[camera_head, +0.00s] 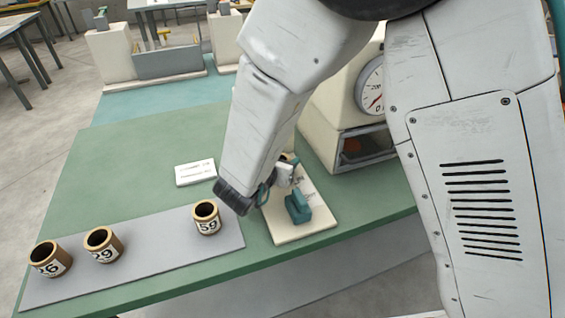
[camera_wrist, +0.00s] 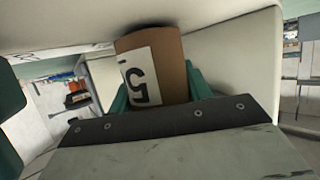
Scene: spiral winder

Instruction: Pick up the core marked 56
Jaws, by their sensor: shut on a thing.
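My gripper (camera_wrist: 160,96) is shut on a brown cylindrical core (camera_wrist: 172,62), with teal finger parts on both sides of it in the wrist view. The core's white label shows a large 5; its other digit is not visible there. In the head view my arm hides most of this core, and the gripper end is over a cream board at the table's right. On the grey mat stand three upright cores: one at far left (camera_head: 49,259) that seems to read 26, one marked 29 (camera_head: 102,244), and one marked 59 (camera_head: 206,217).
The cream board (camera_head: 290,236) lies right of the grey mat (camera_head: 155,262) on the green table (camera_head: 120,160). A white card (camera_head: 196,172) lies behind the mat. A cream machine with a dial (camera_head: 372,88) stands close at the right. The table's left rear is clear.

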